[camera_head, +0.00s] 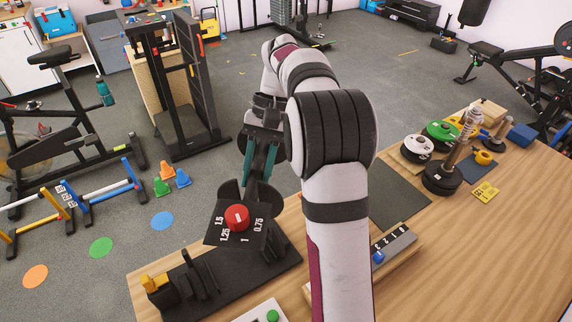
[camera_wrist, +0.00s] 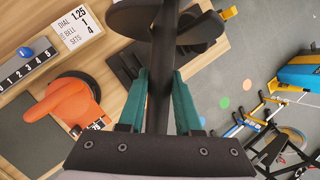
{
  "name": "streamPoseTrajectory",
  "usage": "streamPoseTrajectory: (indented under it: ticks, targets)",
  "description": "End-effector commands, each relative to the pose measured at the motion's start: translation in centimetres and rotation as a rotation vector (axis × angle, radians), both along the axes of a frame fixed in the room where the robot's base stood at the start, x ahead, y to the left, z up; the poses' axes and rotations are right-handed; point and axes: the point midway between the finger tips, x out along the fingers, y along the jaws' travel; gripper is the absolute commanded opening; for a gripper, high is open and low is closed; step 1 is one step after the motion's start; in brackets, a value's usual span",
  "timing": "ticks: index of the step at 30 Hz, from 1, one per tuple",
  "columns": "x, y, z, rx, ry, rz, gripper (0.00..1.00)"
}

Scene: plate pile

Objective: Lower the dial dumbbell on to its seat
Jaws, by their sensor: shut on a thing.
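The dial dumbbell (camera_head: 224,238) hangs tilted in the head view, its square black dial face and red knob (camera_head: 237,217) turned towards the camera. Numbers 1.5, 1.25, 1 and 0.75 ring the knob. My gripper (camera_head: 257,178) is shut on the dumbbell, its teal fingers either side of the black handle (camera_wrist: 161,75) in the wrist view. Dark round plates show beyond the fingers. The black seat (camera_head: 270,265), with upright slotted dividers, lies on the bench below and in front of the dumbbell. The dumbbell looks clear of it. The wrist view shows part of the seat (camera_wrist: 124,66) behind the dumbbell.
A yellow piece (camera_head: 153,282) stands at the seat's left end. A grey number strip with a blue slider (camera_head: 378,257) lies to the right. The wrist view shows a sign (camera_wrist: 76,27) reading 1.25, 1 and 4, and an orange object (camera_wrist: 75,103). Weights (camera_head: 442,178) stand farther right.

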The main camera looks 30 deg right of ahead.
Motion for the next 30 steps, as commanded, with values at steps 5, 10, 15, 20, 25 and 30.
streamPoseTrajectory:
  ticks: [5,10,15,20,25,30]
  targets:
    - [-1.0,3.7,0.8,0.002,0.001,0.280,0.00]
    - [-2.1,6.1,0.4,0.003,0.004,0.594,0.00]
    - [-2.8,7.0,-1.0,0.004,0.008,0.930,0.00]
    - [-3.0,7.0,-3.3,0.005,0.012,1.313,0.00]
    - [-2.5,6.6,-5.7,0.002,0.015,1.698,0.00]
    - [-2.0,6.6,-7.5,0.002,0.016,1.980,0.00]
